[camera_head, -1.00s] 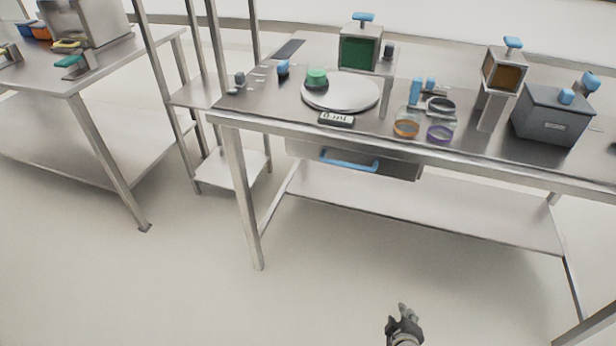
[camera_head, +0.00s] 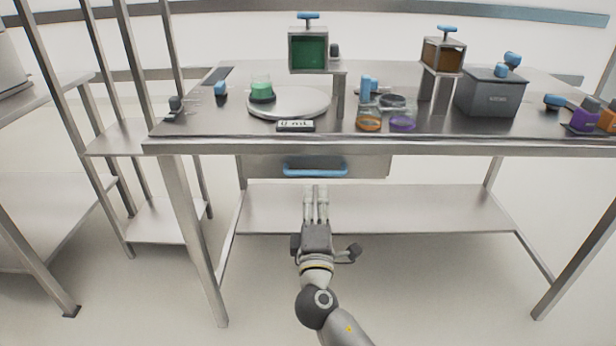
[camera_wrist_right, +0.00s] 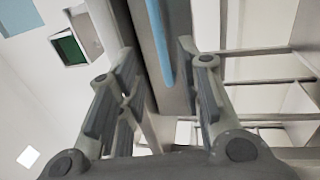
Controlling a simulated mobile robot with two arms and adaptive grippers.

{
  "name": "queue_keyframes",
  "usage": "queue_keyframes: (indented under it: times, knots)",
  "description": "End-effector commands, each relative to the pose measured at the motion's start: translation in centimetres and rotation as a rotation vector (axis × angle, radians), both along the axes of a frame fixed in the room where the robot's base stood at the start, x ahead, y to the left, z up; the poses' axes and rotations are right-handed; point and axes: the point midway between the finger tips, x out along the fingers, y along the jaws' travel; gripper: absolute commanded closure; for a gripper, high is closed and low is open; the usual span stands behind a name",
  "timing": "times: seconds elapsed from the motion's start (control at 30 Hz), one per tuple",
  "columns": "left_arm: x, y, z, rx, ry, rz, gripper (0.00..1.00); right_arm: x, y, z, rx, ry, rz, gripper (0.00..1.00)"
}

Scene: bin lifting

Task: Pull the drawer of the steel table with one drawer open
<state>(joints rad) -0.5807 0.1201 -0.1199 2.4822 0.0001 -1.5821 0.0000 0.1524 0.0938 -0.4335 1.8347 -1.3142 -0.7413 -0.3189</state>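The steel table (camera_head: 420,146) stands ahead of me with one drawer (camera_head: 368,166) under its top, left of the middle. The drawer looks shut, and its front carries a blue bar handle (camera_head: 315,170). My right gripper (camera_head: 316,190) points at the handle from just below and in front of it in the head view. In the right wrist view, the fingers (camera_wrist_right: 160,80) are spread apart with nothing between their pads. The blue handle (camera_wrist_right: 160,40) runs ahead between the two fingers, and I see no clear contact. My left gripper is not in view.
On the tabletop are a round white plate (camera_head: 290,103), a small display (camera_head: 295,126), glass dishes (camera_head: 402,123) and a grey box (camera_head: 490,95). A lower shelf (camera_head: 420,208) spans the table legs. A steel rack (camera_head: 165,220) stands at the left.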

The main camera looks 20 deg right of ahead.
Motion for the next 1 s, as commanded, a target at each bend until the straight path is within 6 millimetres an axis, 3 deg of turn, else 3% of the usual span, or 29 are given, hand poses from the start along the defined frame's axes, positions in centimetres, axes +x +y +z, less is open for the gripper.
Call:
queue_keyframes:
  times: [0.3, 0.5, 0.9, 1.0]
  knots:
    - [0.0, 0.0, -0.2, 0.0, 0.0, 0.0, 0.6, 5.6, -1.6, 1.2, 0.001, 0.0, 0.0, 0.66]
    - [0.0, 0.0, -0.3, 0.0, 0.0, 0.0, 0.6, 7.7, -2.2, 1.5, 0.002, 0.001, 0.0, 0.66]
    - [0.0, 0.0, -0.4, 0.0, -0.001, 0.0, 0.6, 8.4, -2.4, 1.7, 0.003, 0.002, 0.001, 0.66]
    - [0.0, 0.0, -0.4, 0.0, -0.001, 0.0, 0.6, 8.4, -2.4, 1.6, 0.003, 0.002, 0.001, 0.78]
